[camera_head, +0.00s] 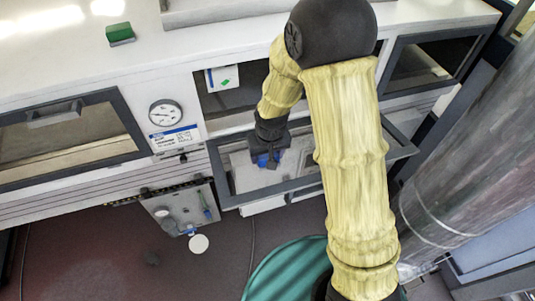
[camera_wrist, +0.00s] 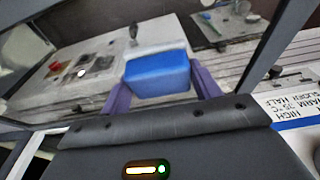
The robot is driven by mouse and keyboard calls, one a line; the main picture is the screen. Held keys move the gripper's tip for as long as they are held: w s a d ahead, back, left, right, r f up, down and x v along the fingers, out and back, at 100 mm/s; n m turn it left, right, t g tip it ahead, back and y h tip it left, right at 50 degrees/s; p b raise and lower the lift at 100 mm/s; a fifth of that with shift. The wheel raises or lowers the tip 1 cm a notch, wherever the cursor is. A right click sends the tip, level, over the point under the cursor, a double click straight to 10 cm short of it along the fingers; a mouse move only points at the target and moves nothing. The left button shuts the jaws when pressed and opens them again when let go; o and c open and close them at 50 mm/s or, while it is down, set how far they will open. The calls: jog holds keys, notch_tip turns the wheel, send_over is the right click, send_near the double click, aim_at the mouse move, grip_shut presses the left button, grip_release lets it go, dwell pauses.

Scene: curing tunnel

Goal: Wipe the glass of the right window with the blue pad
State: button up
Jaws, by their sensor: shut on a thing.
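The blue pad (camera_wrist: 158,76), a blue block with a white layer along its far side, is held between the two purple fingers of my gripper (camera_wrist: 160,88). In the head view my gripper (camera_head: 268,158) is shut on it, over the dark-framed glass pane (camera_head: 232,200) that is swung out below the middle opening. I cannot tell whether the pad touches the glass. A closed dark-framed window (camera_head: 432,62) is at the far right, partly behind my arm. Another framed window (camera_head: 70,140) is at the left.
A green block (camera_head: 120,33) lies on the white top. A round gauge (camera_head: 165,112) and a blue-striped label (camera_head: 175,137) sit between the windows. A small panel (camera_head: 185,212) with knobs juts out below. A large metal cylinder (camera_head: 460,150) stands at the right. A teal round object (camera_head: 285,272) is on the floor.

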jog(key=shift+s+a+f, duration=0.1)
jog(key=shift+s+a, duration=0.3)
jog(key=shift+a, duration=0.4)
jog(key=shift+w+a+r+p, duration=0.1)
jog(key=shift+w+r+p, duration=0.15)
jog(key=shift+r+p, duration=0.65)
jog(key=shift+w+a+r+p, duration=0.1)
jog(key=shift+w+r+p, duration=0.15)
jog(key=shift+r+p, duration=0.6)
jog(key=shift+w+a+r+p, duration=0.1)
jog(key=shift+w+r+p, duration=0.15)
jog(key=shift+r+p, duration=0.65)
jog(key=shift+r+b, duration=0.3)
jog(key=shift+b, duration=0.05)
jog(key=shift+w+r+p, duration=0.15)
jog(key=shift+r+p, duration=0.5)
jog(key=shift+r, duration=0.1)
jog(key=shift+w+r+p, duration=0.15)
jog(key=shift+r+p, duration=0.45)
jog(key=shift+r, duration=0.15)
jog(key=shift+w+f, duration=0.1)
jog(key=shift+w, duration=0.05)
